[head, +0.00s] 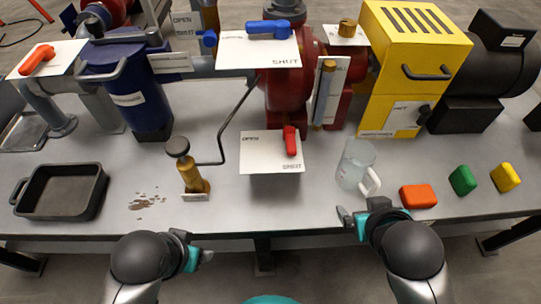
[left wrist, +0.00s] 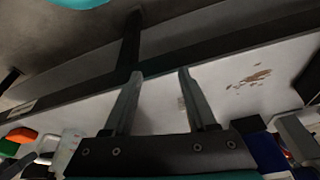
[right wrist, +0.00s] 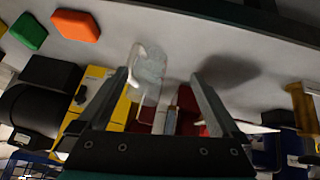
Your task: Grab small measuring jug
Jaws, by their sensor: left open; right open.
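The small measuring jug (head: 355,164) is clear and stands on the grey bench, right of the centre panel, its white handle toward the front right. In the right wrist view the jug (right wrist: 150,68) shows ahead of my open fingers, nearer the left one, with nothing visibly gripped. My right gripper (head: 354,216) is at the bench's front edge, just in front of the jug and apart from it. My left gripper (head: 199,256) is open and empty in front of the bench; its spread fingers show in the left wrist view (left wrist: 160,75).
Orange (head: 418,196), green (head: 462,180) and yellow (head: 506,177) blocks lie right of the jug. A white panel with a red lever (head: 262,155) stands to its left. A brass plunger (head: 190,172), brown spill (head: 146,201) and black tray (head: 60,191) are further left. The yellow machine (head: 412,60) stands behind.

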